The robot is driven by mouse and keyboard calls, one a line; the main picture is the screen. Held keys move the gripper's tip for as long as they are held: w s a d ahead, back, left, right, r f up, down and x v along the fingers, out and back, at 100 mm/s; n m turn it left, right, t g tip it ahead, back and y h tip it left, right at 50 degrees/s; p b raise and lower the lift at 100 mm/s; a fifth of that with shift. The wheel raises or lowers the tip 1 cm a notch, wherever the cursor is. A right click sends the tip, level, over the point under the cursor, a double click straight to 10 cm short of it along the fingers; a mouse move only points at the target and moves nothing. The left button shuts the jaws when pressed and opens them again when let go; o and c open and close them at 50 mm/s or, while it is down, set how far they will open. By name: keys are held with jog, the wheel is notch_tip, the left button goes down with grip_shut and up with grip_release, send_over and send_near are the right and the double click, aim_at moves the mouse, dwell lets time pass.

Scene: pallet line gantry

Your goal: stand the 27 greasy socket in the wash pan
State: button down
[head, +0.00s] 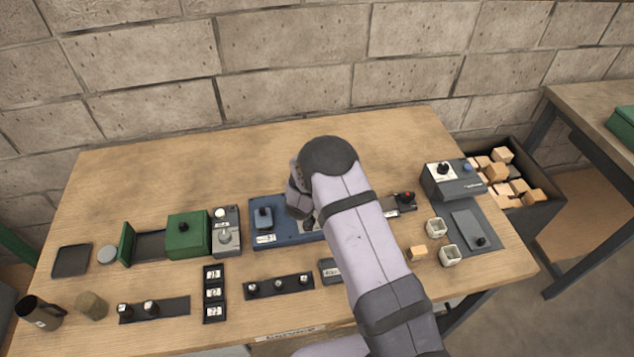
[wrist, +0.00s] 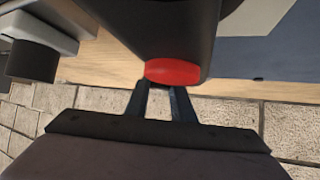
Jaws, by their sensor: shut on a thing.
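My gripper (wrist: 162,91) is shut in the wrist view on a dark piece with a red end (wrist: 172,72). The piece fills the top middle, and I cannot read a size mark on it. In the head view my arm hides most of the gripper, over the right part of a blue tray (head: 286,239), which may be the wash pan. Small dark pieces, perhaps sockets, stand on a right rail (head: 266,290) and a left rail (head: 176,307). Which is the 27 cannot be read.
A grey box with a knob (head: 226,238) and a green box (head: 188,235) stand left of the tray. A black numbered block (head: 214,293) is in front. White cups (head: 449,255) and a grey control box (head: 451,183) are at right. The back of the table is clear.

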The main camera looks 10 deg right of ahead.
jog(key=shift+r+b, duration=0.75)
jog(key=shift+r, duration=3.85)
jog(key=w+a+r+b, duration=0.2)
jog(key=w+a+b, duration=0.15)
jog(key=a, duration=0.75)
jog(key=n+y+b, duration=0.4)
jog(key=b, duration=0.3)
send_over(152, 232)
jog(key=s, duration=0.4)
jog(key=f, duration=0.1)
jog(key=shift+t, duration=0.4)
jog(key=shift+s+f+p, duration=0.2)
jog(key=shift+f+p, duration=0.45)
jog(key=shift+f, duration=4.4)
